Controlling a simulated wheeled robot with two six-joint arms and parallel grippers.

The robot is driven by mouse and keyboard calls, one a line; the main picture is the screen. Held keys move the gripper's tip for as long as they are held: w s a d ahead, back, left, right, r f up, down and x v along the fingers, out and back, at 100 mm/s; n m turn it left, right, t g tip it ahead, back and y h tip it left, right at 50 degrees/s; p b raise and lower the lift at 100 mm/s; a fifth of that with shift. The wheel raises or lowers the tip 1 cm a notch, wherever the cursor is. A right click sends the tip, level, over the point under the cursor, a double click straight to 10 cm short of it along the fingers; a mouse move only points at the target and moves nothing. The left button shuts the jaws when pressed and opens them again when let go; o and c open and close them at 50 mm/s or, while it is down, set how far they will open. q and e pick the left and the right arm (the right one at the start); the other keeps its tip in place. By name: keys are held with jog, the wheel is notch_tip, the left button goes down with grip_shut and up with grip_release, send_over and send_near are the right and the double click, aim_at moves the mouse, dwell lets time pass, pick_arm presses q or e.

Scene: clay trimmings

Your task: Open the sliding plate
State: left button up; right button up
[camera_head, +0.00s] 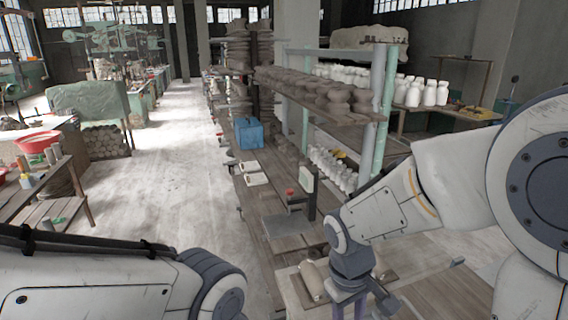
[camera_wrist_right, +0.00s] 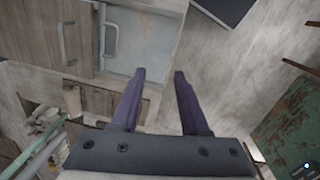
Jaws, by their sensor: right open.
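In the right wrist view, a flat grey plate (camera_wrist_right: 146,38) is set in the wooden unit and looks like the sliding plate. A pale bar handle (camera_wrist_right: 111,40) stands near its left edge. My right gripper (camera_wrist_right: 158,75) is open, with nothing between its fingers. In the picture its fingertips lie just below and right of the plate's lower edge; I cannot tell the gap in depth. In the head view my right gripper (camera_head: 348,302) points down beside the long wooden bench, and the plate cannot be made out there. My left arm shows at lower left, but its gripper is out of view.
A wooden front (camera_wrist_right: 62,35) with its own handle adjoins the plate on the left. A dark flat panel (camera_wrist_right: 226,8) lies at top right of the wrist view. A pale roll (camera_head: 313,280) lies on the bench by my right gripper. The floor aisle (camera_head: 165,165) is clear.

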jog(key=s+a+n+y+b, duration=0.1)
jog(key=s+a+n, duration=0.1)
jog(key=s+a, duration=0.5)
jog(key=s, duration=0.4)
jog(key=shift+a+r+y+b, duration=0.3)
jog(key=shift+a+y+b, duration=0.1)
jog(key=s, duration=0.1)
jog(key=s+a, duration=0.1)
jog(key=shift+s+r, duration=0.1)
jog(key=shift+s, duration=0.3)
grip_shut()
jog(key=w+d+f+m+t+h+b, duration=0.1)
jog(key=w+d+f+m+h+b, duration=0.1)
jog(key=w+d+f+m+b, duration=0.75)
jog(key=w+d+f+m+h+b, duration=0.2)
jog(key=w+d+f+m+b, duration=0.4)
jog(key=w+d+m, duration=0.7)
jog(key=shift+n, duration=0.55)
jog(key=x, duration=0.3)
jog(key=a+p+x, duration=0.1)
jog(key=x, duration=0.5)
jog(key=shift+w+a+f, duration=0.15)
jog(key=shift+w+f, duration=0.25)
jog(key=shift+f, duration=0.1)
